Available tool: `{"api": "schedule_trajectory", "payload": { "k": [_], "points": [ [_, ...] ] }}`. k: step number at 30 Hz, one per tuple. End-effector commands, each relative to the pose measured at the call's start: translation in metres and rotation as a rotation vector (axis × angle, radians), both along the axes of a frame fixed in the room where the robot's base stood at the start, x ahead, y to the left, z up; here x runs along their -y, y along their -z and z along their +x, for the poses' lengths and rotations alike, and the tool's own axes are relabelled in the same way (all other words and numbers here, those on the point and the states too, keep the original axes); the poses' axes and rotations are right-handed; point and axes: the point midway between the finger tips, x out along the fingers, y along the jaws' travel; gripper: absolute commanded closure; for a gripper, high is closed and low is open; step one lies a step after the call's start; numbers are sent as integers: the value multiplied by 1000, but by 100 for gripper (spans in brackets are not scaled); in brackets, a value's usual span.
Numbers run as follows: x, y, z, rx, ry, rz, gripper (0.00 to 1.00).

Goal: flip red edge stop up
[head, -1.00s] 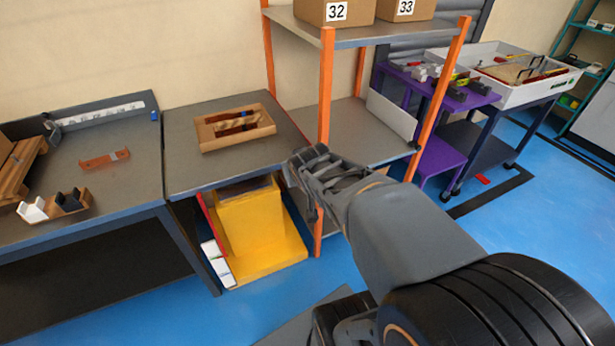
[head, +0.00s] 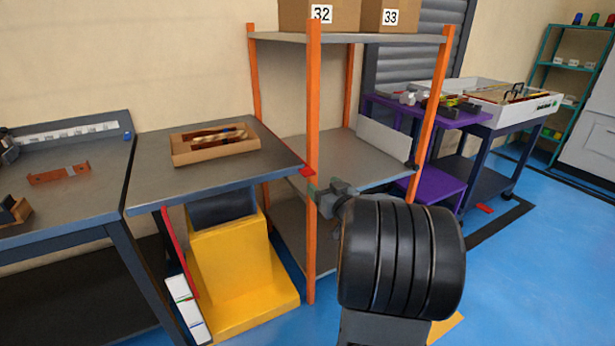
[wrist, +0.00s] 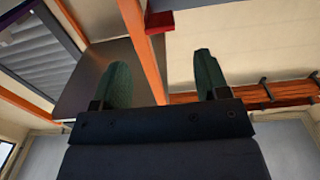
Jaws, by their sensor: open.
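The red edge stop (head: 307,171) is a small red piece at the right front corner of the middle grey worktable (head: 190,186) in the head view. In the wrist view, a red block (wrist: 160,21) shows above and between the finger tips, and I take it to be the same piece. My gripper (head: 325,197) is just below and to the right of the stop in the head view, partly hidden by my arm. Contact with the stop is not visible.
An orange shelf post (head: 312,120) stands close beside the stop and my gripper. A wooden tray (head: 176,156) sits on the worktable. A yellow bin-like block (head: 228,262) stands beneath it. Blue floor (head: 530,260) is open at the right.

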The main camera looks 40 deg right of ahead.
Motion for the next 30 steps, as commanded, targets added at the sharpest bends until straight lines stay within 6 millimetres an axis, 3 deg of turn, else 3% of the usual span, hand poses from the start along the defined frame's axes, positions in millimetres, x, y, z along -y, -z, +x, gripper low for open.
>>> {"api": "schedule_trajectory", "payload": {
  "k": [6,15,21,30],
  "points": [
    [5,3,44,0,-3,-1,32],
    [11,1,86,0,0,-1,32],
    [13,0,98,-1,1,-1,32],
    [13,0,101,-1,1,-1,32]
  ]
}}
